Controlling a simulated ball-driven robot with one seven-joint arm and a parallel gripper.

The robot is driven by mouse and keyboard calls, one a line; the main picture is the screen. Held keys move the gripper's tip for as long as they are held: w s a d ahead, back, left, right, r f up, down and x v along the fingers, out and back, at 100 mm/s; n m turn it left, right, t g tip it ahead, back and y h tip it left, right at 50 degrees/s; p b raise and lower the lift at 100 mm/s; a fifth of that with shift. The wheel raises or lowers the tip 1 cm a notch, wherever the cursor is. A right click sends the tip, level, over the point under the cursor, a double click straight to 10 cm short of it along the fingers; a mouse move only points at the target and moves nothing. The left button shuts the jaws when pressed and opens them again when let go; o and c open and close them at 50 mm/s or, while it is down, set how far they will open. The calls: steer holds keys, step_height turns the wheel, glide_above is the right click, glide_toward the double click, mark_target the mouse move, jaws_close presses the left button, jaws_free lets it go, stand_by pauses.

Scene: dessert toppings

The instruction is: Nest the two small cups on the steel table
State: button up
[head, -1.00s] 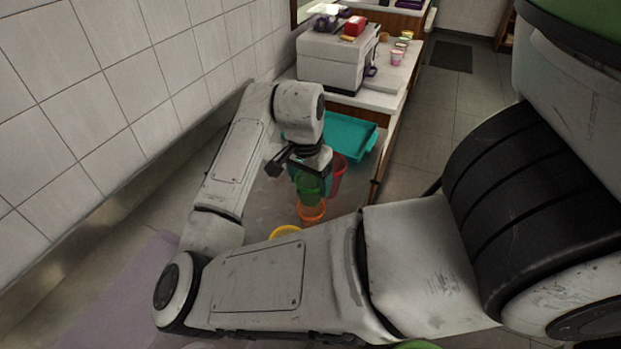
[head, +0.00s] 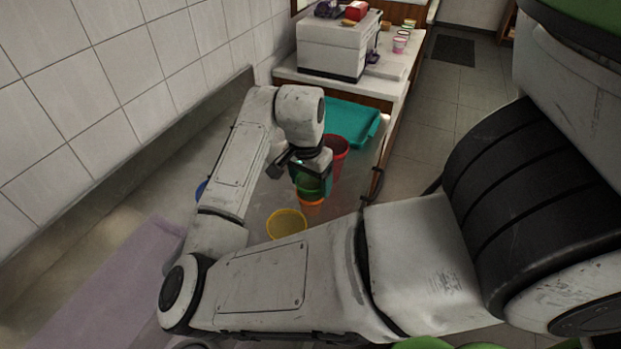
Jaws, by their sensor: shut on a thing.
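My gripper (head: 312,172) is shut on a green cup (head: 312,187) and holds it low over the steel table (head: 258,205). An orange cup (head: 311,202) shows directly below the green cup, mostly covered by it. I cannot tell whether the green cup's base is inside the orange cup or only in front of it. A larger red cup (head: 338,150) stands just behind and right of my gripper. A yellow cup (head: 287,224) stands open end up at the front, partly cut off by my arm. A sliver of a blue thing (head: 201,189) shows left of my arm.
A teal tray (head: 350,118) lies behind the cups. Beyond it, a counter (head: 398,88) carries a white machine (head: 332,50) and small tubs (head: 400,44). A tiled wall bounds the left. A lilac mat (head: 100,285) lies at lower left.

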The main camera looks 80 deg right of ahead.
steer(key=o, duration=1)
step_height(320, 180, up, 9)
steer(key=p, duration=0.7)
steer(key=shift+p, duration=0.35)
stand_by(0.5)
stand_by(0.5)
